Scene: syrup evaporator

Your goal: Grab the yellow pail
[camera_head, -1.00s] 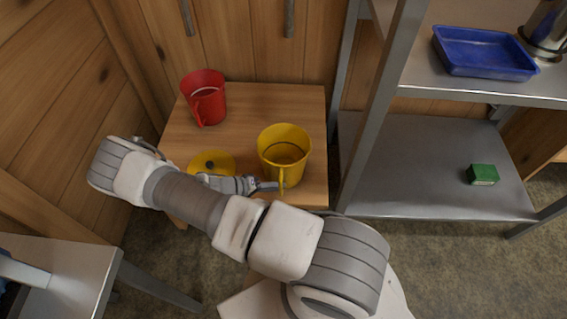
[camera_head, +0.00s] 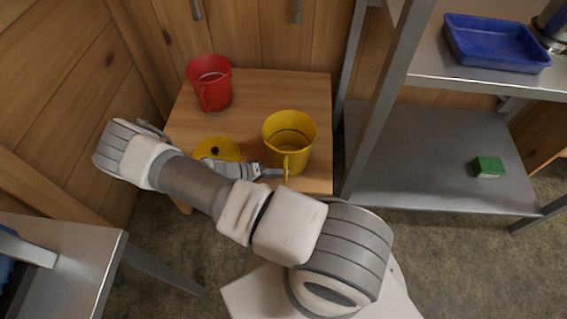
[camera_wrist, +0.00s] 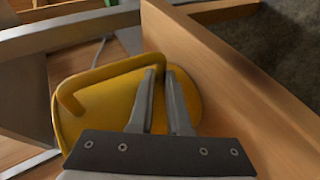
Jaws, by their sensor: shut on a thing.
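The yellow pail (camera_head: 287,132) stands upright near the front right of a small wooden table (camera_head: 270,92), with its handle (camera_head: 287,166) facing me. My gripper (camera_head: 281,174) reaches in from the left at the handle and is shut on it. In the wrist view my two fingers (camera_wrist: 163,100) lie against the yellow pail (camera_wrist: 107,97), close to the table's edge. The exact contact at the fingertips is small and partly hidden.
A red pail (camera_head: 212,83) stands at the table's back left. A yellow round thing (camera_head: 208,148) lies partly behind my wrist. A metal shelf (camera_head: 425,165) on the right holds a green block (camera_head: 488,167) and a blue tray (camera_head: 495,45). A metal bench (camera_head: 85,245) is at lower left.

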